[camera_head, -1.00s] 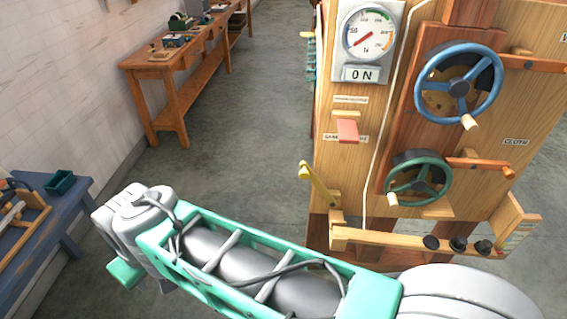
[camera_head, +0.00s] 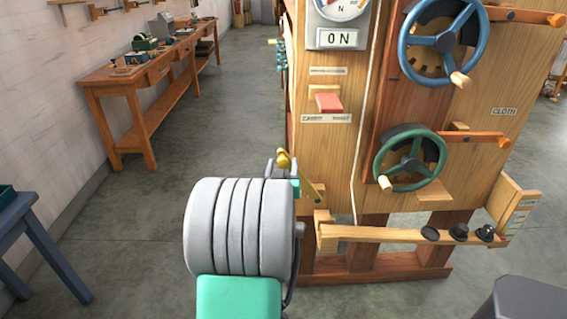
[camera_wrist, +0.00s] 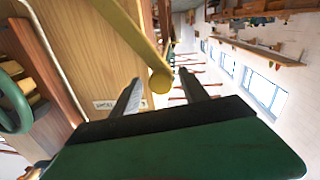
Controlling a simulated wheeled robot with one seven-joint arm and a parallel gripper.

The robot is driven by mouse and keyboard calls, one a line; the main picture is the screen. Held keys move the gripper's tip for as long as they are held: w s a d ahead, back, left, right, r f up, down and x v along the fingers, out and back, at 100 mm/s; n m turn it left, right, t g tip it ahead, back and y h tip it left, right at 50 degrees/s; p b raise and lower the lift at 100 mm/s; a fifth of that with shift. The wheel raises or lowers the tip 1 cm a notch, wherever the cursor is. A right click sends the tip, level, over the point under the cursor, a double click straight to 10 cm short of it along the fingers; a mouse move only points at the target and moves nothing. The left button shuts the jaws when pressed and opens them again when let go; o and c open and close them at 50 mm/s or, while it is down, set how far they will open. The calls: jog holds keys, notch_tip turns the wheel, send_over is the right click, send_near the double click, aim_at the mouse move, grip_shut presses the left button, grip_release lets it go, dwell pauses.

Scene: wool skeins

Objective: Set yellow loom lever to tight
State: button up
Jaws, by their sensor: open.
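The yellow lever (camera_head: 313,190) is on the lower left of the wooden loom panel, slanting from lower right up to a rounded end at upper left. In the wrist view, the yellow lever (camera_wrist: 137,38) runs down to its round end, which appears between my fingertips. My gripper (camera_wrist: 160,77) is open, with one dark finger on each side of that end. I cannot tell whether either finger touches it. In the head view, my grey and green arm hides most of the gripper. A small label (camera_wrist: 118,104) on the panel is only partly readable.
A green handwheel (camera_head: 409,160) and a blue handwheel (camera_head: 440,42) stick out to the right. A red paddle (camera_head: 328,102) is above the lever. A wooden rail (camera_head: 380,234) with black knobs runs below. A workbench (camera_head: 150,75) stands at left, with clear floor between.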

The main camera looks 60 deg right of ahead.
aim_at(284, 155)
jog(key=x, duration=0.4)
jog(key=shift+w+d, duration=0.1)
jog(key=shift+d, duration=0.1)
jog(key=shift+c, duration=0.4)
grip_shut()
jog(key=shift+f, duration=0.15)
dwell(0.6)
